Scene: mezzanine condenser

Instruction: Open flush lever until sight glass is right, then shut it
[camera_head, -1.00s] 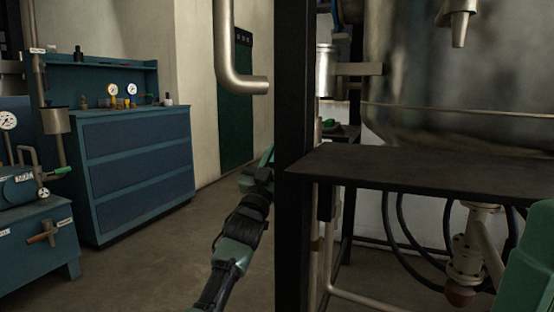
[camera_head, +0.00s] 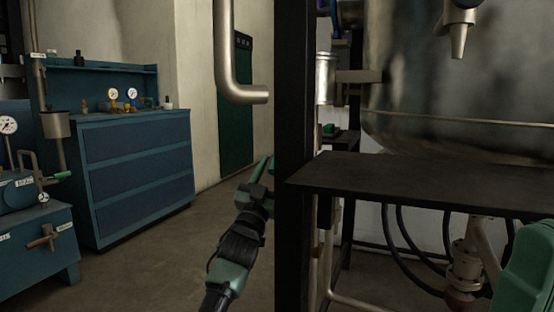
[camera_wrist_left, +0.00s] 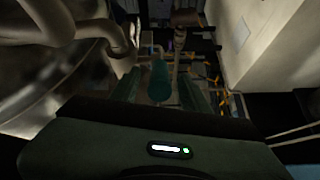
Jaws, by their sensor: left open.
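My left gripper (camera_head: 262,168) is open, just left of the black post in the head view, its fingers pointing up and partly hidden by the post. In the left wrist view the open left gripper (camera_wrist_left: 158,92) has a rounded teal piece (camera_wrist_left: 160,80) showing between its fingers. I cannot tell whether this is the flush lever's handle or whether it touches the fingers. A small green piece (camera_head: 329,130) shows behind the post in the head view; I cannot tell if it is the lever. I cannot make out the sight glass for certain. My right gripper is out of view.
The black post (camera_head: 294,120) and dark shelf (camera_head: 420,182) stand close on the right, under a large metal vessel (camera_head: 420,80). A bent pipe (camera_head: 226,60) hangs above my left gripper. A blue drawer cabinet (camera_head: 138,165) stands at left. Floor (camera_head: 160,250) between is clear.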

